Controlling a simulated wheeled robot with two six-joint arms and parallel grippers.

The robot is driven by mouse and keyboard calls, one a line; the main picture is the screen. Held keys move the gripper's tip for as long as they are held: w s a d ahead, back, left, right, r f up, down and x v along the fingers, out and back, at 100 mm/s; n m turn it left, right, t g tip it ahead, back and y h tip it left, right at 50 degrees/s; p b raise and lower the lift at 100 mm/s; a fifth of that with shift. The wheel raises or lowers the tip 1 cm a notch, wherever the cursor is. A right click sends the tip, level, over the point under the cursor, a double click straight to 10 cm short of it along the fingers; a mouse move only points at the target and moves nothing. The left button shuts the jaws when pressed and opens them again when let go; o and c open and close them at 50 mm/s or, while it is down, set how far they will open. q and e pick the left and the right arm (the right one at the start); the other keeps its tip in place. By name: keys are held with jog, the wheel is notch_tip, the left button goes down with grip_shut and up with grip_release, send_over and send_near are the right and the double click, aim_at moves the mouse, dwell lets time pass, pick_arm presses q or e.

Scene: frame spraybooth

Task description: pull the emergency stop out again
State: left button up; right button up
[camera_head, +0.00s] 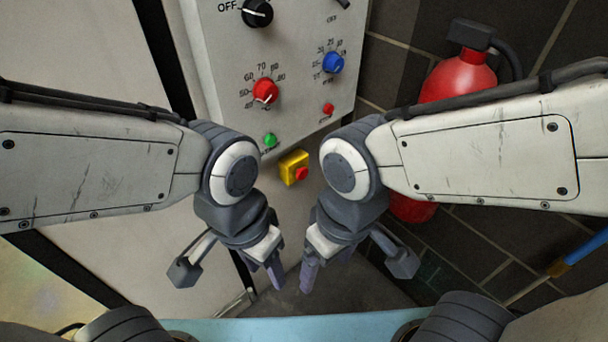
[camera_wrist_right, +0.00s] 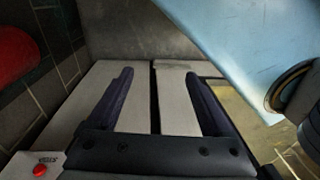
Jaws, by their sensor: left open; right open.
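The emergency stop is a red mushroom button (camera_head: 302,173) on a yellow box (camera_head: 291,166), below the grey control panel in the head view. It shows between my two wrists, and I cannot tell whether it is pressed in. My left gripper (camera_head: 272,272) points down, open and empty, lower in the picture than the box. My right gripper (camera_head: 308,272) hangs beside it, also pointing down and apart from the box. In the right wrist view the right gripper (camera_wrist_right: 160,88) shows two spread fingers with nothing between them.
The control panel (camera_head: 230,55) carries a black knob (camera_head: 257,12), a red knob (camera_head: 265,91), a blue knob (camera_head: 333,63), a green button (camera_head: 270,140) and a small red button (camera_head: 328,109). A red fire extinguisher (camera_head: 459,78) stands by the dark tiled wall, partly behind my right arm.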

jog(key=shift+o, duration=0.5)
jog(key=t+y+b, duration=1)
jog(key=t+b, duration=0.4)
jog(key=b, duration=2)
send_near(304, 175)
jog(key=shift+n, duration=0.3)
jog(key=b+x, duration=0.1)
jog(key=x, duration=0.7)
jog(key=shift+a, duration=0.1)
